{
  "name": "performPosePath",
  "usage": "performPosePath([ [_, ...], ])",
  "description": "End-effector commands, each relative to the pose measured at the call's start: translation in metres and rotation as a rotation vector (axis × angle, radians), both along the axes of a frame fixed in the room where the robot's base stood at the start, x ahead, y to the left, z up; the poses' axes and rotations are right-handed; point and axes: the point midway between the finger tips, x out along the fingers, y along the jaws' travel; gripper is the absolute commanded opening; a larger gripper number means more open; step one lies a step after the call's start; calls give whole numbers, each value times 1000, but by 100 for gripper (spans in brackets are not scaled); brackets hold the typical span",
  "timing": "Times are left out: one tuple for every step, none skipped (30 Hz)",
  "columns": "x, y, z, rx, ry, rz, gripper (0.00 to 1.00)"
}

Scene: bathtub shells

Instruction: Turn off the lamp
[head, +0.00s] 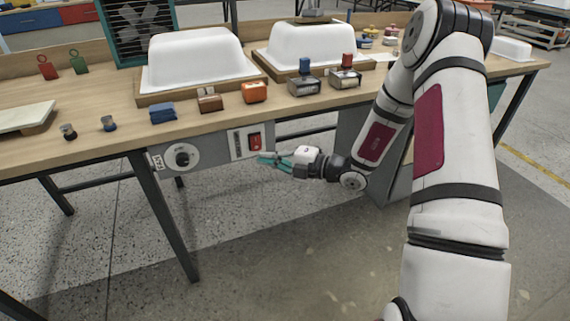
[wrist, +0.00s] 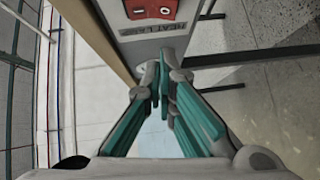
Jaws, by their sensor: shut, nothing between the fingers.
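A red rocker switch (head: 255,141) sits on a grey panel (head: 238,147) on the front edge of the workbench. In the wrist view the red switch (wrist: 152,8) is cut off by the top edge, above a label (wrist: 160,28) that appears to read "HEAT LA…", its end unclear. My gripper (head: 262,158) has teal fingers and is shut and empty, just below and in front of the switch. The wrist view shows the fingertips (wrist: 163,75) together below the label. I cannot tell whether they touch the panel. No lamp is clearly identifiable.
A round black knob (head: 182,156) on a light plate is left of the switch panel. The workbench (head: 100,118) carries two white tub shells (head: 195,58) (head: 305,45) and several blue, brown and orange blocks near its front edge. Floor in front is clear.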

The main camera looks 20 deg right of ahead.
Motion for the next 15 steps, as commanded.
performPosePath([
  [9, 1, -3, -2, -2, 0, 0],
  [13, 0, -4, -2, -4, 0, 0],
  [19, 0, -4, -1, -3, 0, 0],
  [23, 1, -5, -1, -3, 0, 0],
  [26, 0, -5, -1, -3, 0, 0],
  [30, 0, -6, -1, -2, 0, 0],
  [32, 0, -6, 0, -1, 0, 0],
  [34, 0, -6, -1, -1, 0, 0],
  [36, 0, -6, -2, -1, -1, 0],
  [37, 0, -6, -1, -1, -1, 0],
  [38, 0, -6, 0, 0, 0, 0],
  [39, 0, -6, 0, 0, 0, 0],
  [39, 0, -6, 1, 1, 0, 0],
  [40, 0, -6, 1, 1, 0, 0],
  [40, 0, -6, 1, 1, 0, 0],
])
